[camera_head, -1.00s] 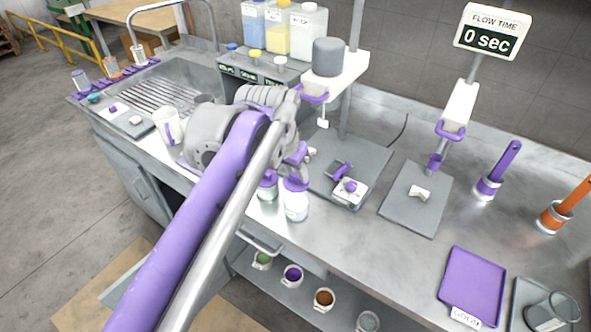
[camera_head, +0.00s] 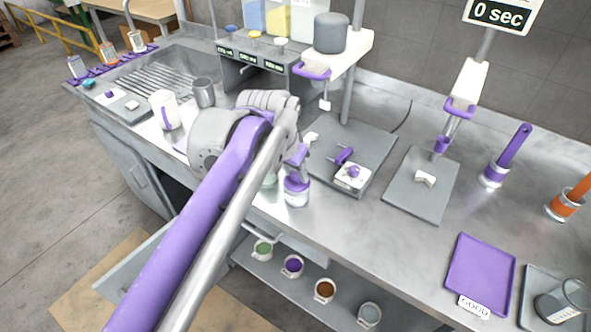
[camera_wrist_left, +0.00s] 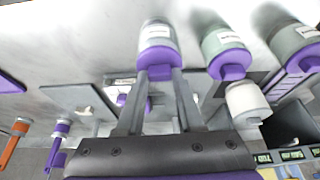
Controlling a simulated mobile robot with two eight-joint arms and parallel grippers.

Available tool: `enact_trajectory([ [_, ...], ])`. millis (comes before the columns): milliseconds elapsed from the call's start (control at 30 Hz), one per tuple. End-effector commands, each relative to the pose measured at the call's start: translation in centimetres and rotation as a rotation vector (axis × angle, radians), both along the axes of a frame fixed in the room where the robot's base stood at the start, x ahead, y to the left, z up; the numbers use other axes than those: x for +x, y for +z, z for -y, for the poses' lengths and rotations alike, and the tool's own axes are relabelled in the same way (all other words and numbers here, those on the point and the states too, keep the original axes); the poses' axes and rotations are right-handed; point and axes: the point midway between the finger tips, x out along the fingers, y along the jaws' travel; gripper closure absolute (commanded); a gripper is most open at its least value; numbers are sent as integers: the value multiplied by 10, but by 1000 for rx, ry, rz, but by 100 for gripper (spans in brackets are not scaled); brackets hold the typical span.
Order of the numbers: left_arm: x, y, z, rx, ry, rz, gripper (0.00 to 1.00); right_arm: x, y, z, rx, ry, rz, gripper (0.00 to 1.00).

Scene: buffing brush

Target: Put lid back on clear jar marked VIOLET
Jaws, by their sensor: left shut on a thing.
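A clear jar (camera_head: 297,198) with pale contents and a purple lid (camera_head: 296,183) at its top stands near the counter's front edge. My left gripper (camera_head: 299,165) is directly above it. In the left wrist view, the gripper (camera_wrist_left: 161,73) is shut on the lid's knob, and the lid (camera_wrist_left: 157,60) lines up with the mouth of the jar (camera_wrist_left: 157,34). The lid appears to meet the jar, but I cannot tell whether it is fully seated. The jar's label is too small to read. My right gripper is not in view.
A greenish jar with a purple lid (camera_wrist_left: 228,58) stands close beside it, mostly hidden by my arm in the head view. A grey mat (camera_head: 372,148) and purple tray (camera_head: 480,272) lie to the right.

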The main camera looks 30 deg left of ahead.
Motion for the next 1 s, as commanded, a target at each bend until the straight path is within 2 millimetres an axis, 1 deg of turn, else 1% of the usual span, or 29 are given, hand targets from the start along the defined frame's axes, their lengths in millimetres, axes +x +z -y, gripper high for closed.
enact_trajectory([
  [267, 0, 0, 0, 0, 0, 0, 100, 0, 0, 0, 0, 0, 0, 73],
  [600, 0, 1, 0, 0, 0, 0, 100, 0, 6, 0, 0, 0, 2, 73],
  [1000, 0, 0, 0, 0, 0, 0, 100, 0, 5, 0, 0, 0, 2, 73],
])
